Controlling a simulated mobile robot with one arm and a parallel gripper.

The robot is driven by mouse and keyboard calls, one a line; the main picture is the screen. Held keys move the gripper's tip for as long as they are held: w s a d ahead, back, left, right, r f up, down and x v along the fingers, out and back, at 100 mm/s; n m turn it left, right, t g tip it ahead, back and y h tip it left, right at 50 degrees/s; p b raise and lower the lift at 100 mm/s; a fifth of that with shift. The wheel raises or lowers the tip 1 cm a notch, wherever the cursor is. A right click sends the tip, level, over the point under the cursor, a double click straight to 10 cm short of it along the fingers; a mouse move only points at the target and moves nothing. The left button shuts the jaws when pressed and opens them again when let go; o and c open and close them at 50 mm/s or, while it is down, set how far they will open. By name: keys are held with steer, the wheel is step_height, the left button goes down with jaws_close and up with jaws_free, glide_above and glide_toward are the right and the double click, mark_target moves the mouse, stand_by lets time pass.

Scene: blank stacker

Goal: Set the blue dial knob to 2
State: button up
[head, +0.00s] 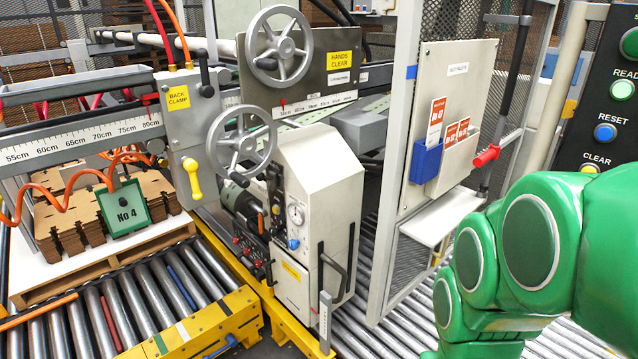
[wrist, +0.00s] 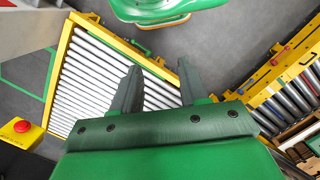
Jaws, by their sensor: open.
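The blue dial knob (head: 293,244) is small and sits on the front of the white machine cabinet (head: 318,180), just below a round pressure gauge (head: 296,214). Its setting is too small to read. My green arm fills the right of the head view, and the gripper's fingers do not show there. In the wrist view my gripper (wrist: 159,66) has its two dark fingers wide apart with nothing between them. It hangs over a roller conveyor and grey floor, and the knob is not in that view.
Grey handwheels (head: 278,46) and a yellow-handled lever (head: 192,178) are left of the cabinet. A mesh guard door with a white panel (head: 455,110) stands to its right. A red button (wrist: 21,126) is at lower left in the wrist view.

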steer(key=shift+o, duration=1.8)
steer(key=shift+w+d, duration=0.1)
steer(key=shift+w, duration=0.15)
steer(key=w+d+f+n+g+h, duration=0.1)
steer(key=w+d+n+h, duration=0.15)
steer(key=w, duration=0.55)
steer(key=w+d+n+g+h, duration=0.1)
steer(key=w+d+n+h, duration=0.15)
steer(key=w, duration=0.55)
steer(key=w+a+f+n+t+h, duration=0.1)
steer(key=w+a+f+n+h, duration=0.15)
steer(key=w, duration=0.65)
steer(key=w+a+f+n+t+h, duration=0.1)
steer(key=w+a+f+h, duration=0.2)
steer(key=w, duration=0.6)
steer(key=w+a+f+n+t+h, duration=0.2)
steer(key=w+a+f+n+h, duration=0.15)
steer(key=w+a+f, duration=0.35)
steer(key=n+t+y, duration=0.1)
steer(key=n+t, duration=0.7)
steer(key=t, duration=0.5)
glide_toward(291, 246)
steer(key=shift+x, duration=4.7)
